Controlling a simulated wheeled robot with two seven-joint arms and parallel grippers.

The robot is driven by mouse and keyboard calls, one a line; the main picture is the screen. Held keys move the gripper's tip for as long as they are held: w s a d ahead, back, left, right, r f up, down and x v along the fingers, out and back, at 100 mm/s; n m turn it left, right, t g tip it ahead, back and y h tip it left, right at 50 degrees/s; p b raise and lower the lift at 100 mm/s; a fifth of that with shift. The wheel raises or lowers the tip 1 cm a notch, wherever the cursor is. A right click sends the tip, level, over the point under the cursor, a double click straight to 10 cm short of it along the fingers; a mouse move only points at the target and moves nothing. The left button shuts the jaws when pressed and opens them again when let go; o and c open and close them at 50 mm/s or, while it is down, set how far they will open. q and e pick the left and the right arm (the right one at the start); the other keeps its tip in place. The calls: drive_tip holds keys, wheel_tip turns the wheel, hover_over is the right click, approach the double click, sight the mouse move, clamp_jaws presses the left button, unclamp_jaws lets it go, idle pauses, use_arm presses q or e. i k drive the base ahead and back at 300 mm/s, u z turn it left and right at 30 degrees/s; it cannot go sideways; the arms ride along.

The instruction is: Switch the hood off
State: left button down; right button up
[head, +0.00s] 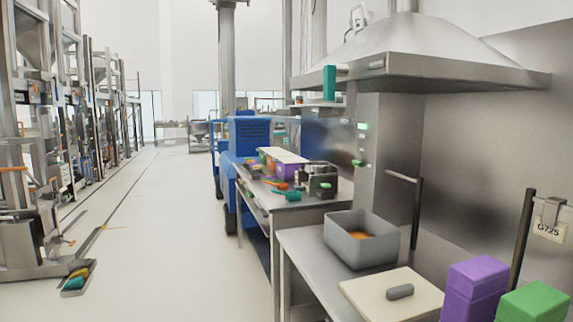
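The metal hood (425,72) hangs at the upper right above the work surface. Below its left part, a steel column carries a small panel with a green lit display (363,126). Lower on the same column is a green button or knob (358,162). Small marks lie between the two, too small to read. I cannot tell which of these is the hood's switch. Neither of my grippers is in view.
A grey bin (361,240) with something orange inside stands on the steel counter. In front are a cream board (385,305) with a grey cylinder (399,292), a purple box (475,290) and a green box (535,303). A cluttered table (300,203) stands behind. The left aisle floor is open.

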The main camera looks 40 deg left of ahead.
sight(360, 163)
drive_tip(key=u, duration=1.15)
drive_tip(key=k, duration=0.3)
drive_tip(key=u, duration=2.5)
drive_tip(key=i, duration=0.15)
drive_tip(key=z, duration=1.55)
drive_tip(key=i, duration=0.85)
drive_tip(key=z, duration=0.8)
